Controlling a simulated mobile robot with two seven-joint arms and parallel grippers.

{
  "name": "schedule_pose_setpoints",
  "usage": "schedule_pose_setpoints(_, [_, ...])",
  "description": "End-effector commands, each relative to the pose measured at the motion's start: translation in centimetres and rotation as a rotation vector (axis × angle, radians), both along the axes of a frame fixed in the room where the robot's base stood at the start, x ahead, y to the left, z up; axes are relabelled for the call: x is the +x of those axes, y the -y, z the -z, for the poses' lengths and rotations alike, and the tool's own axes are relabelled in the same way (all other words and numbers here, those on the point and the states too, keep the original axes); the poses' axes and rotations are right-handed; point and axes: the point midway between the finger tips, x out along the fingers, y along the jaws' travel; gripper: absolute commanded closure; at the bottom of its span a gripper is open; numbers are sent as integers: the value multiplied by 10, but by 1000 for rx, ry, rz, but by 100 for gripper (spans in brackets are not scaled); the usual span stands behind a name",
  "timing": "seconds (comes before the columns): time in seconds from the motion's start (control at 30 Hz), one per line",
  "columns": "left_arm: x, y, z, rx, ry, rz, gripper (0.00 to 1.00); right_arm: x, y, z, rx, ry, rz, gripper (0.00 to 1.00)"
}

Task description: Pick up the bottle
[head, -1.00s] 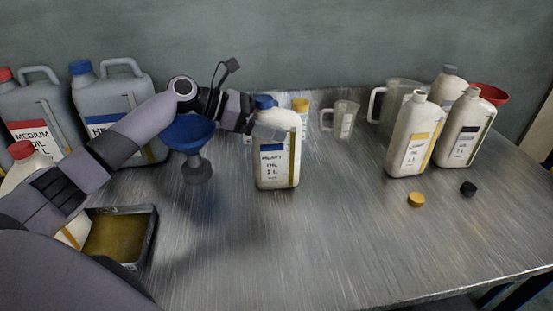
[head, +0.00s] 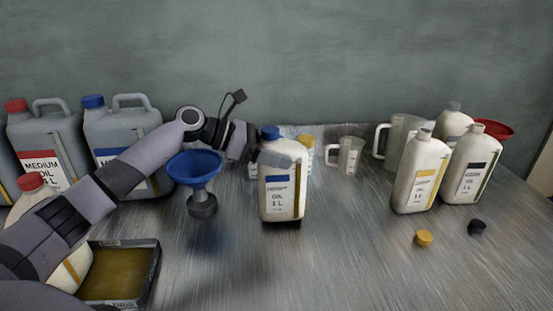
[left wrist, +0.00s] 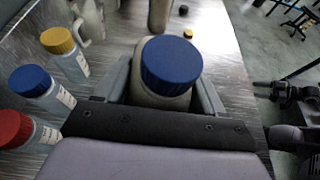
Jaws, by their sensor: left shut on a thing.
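A white oil bottle (head: 284,190) with a blue cap and a blue label stripe is upright in the middle of the table in the head view. My left gripper (head: 262,150) comes in from the left and is shut on this bottle near its top. In the left wrist view the bottle's blue cap (left wrist: 171,63) is between the two fingers of my left gripper (left wrist: 165,92). A dark shadow shows at the bottle's base; I cannot tell whether it touches the table. My right gripper is not in view.
A blue funnel (head: 194,171) on a dark stand is left of the bottle. An oil-filled tray (head: 154,272) and large grey cans (head: 128,124) are farther left. Two uncapped white bottles (head: 421,172) stand right, with loose yellow (head: 424,238) and black (head: 477,227) caps. The table's front middle is clear.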

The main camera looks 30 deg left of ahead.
Motion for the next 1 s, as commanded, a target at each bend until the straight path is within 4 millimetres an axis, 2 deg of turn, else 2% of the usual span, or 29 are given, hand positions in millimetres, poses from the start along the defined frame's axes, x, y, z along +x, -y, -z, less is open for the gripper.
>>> schedule_pose_setpoints(0.03, [1,0,-15,-6,14,-2,100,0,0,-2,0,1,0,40])
schedule_pose_setpoints(0.17, [1,0,-39,-6,16,-2,100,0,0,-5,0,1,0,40])
schedule_pose_setpoints(0.4, [1,0,-99,-7,18,-1,100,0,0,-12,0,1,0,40])
schedule_pose_setpoints(0.6, [0,0,-144,-7,15,-1,100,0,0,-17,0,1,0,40])
schedule_pose_setpoints(0.8, [0,0,-172,-7,12,0,100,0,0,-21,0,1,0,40])
schedule_pose_setpoints(1.0, [0,0,-186,-7,11,-1,100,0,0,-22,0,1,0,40])
